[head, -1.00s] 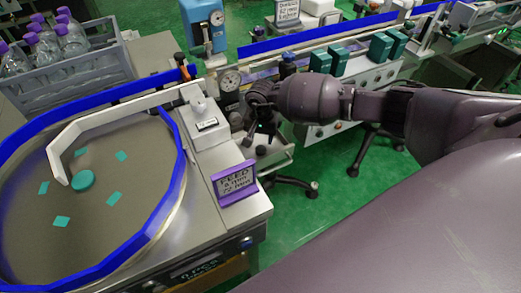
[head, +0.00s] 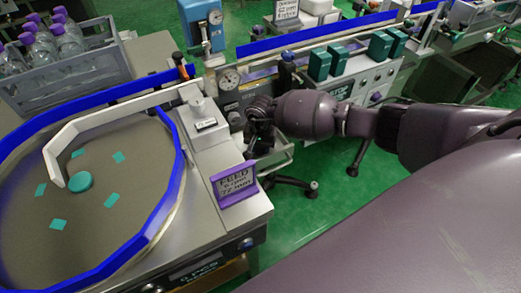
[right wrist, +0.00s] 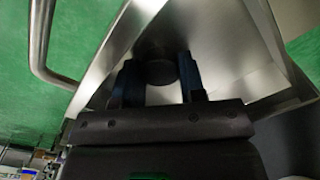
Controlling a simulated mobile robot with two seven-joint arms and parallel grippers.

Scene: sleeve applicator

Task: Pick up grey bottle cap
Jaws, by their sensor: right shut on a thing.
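The grey bottle cap (right wrist: 161,72) shows in the right wrist view as a dark round piece between my two fingers. My right gripper (right wrist: 160,84) is shut on it, inside or just over a metal tray (right wrist: 225,72) with sloping walls. In the head view my right gripper (head: 257,140) reaches down at the tray (head: 277,158) on the front of the machine, and the cap is hidden there. My left gripper is not in view.
A round turntable (head: 110,225) with a blue rail (head: 135,245) and teal pieces stands at left. A purple-framed sign (head: 233,184) stands near the tray. A crate (head: 75,88) of purple-capped bottles is at the back left. Teal blocks (head: 380,46) line the conveyor. Green floor lies below.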

